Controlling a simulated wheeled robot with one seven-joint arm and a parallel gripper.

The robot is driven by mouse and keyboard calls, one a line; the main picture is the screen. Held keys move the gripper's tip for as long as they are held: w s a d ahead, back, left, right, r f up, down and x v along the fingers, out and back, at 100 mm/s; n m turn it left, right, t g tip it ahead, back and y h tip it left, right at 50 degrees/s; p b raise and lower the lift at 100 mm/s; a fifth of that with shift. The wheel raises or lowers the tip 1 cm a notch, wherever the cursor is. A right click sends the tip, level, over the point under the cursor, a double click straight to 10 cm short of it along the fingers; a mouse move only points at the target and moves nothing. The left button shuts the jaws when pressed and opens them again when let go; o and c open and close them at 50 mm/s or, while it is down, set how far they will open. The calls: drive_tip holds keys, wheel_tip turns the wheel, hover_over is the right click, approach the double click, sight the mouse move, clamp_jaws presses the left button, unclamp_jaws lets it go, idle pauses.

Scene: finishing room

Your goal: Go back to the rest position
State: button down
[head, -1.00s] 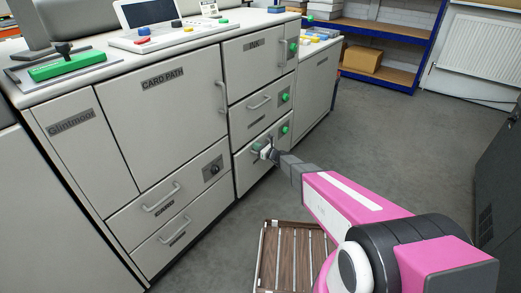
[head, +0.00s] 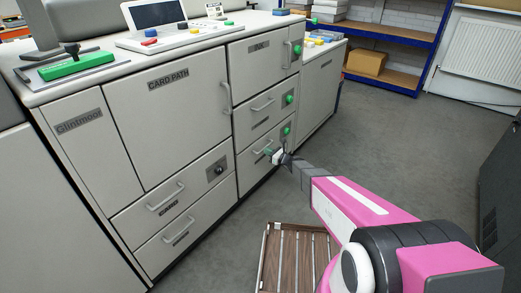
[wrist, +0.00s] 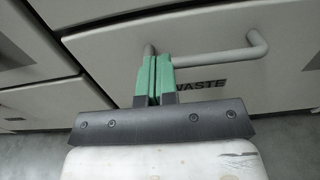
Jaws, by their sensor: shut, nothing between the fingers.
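My gripper (head: 269,153) is in front of the lowest right-hand drawer of the grey machine. In the wrist view its two green fingers (wrist: 154,64) are shut together, with nothing between them. They overlap the left end of the bar handle (wrist: 215,55) on the drawer labelled WASTE (wrist: 285,75). I cannot tell whether they touch the handle. That drawer looks closed. My pink arm reaches out low from the right of the head view.
The grey machine (head: 185,120) fills the left, with doors and drawers that look shut. A slatted wooden rack (head: 285,262) is low in front of me. A dark cabinet (head: 502,195) stands at the right edge. Grey floor (head: 400,140) is open between machine and cabinet.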

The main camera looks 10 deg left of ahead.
drive_tip(key=s+d+r+n+g+h, duration=0.3)
drive_tip(key=s+d+r+n+h, duration=0.1)
drive_tip(key=s+d+n, duration=0.4)
drive_tip(key=s+d+r+n+g+h, duration=0.3)
drive_tip(key=s+d+r+n+h, duration=0.2)
drive_tip(key=s+d+n, duration=0.3)
drive_tip(key=s+d+r+n+g+h, duration=0.3)
drive_tip(key=s+d+n+h, duration=0.3)
drive_tip(key=s+d, duration=0.7)
drive_tip(key=shift+s+d+r+n+h, duration=0.15)
drive_tip(key=shift+s+r+n+h, duration=0.15)
drive_tip(key=shift+s+r+n, duration=0.6)
drive_tip(key=shift+s+f, duration=0.1)
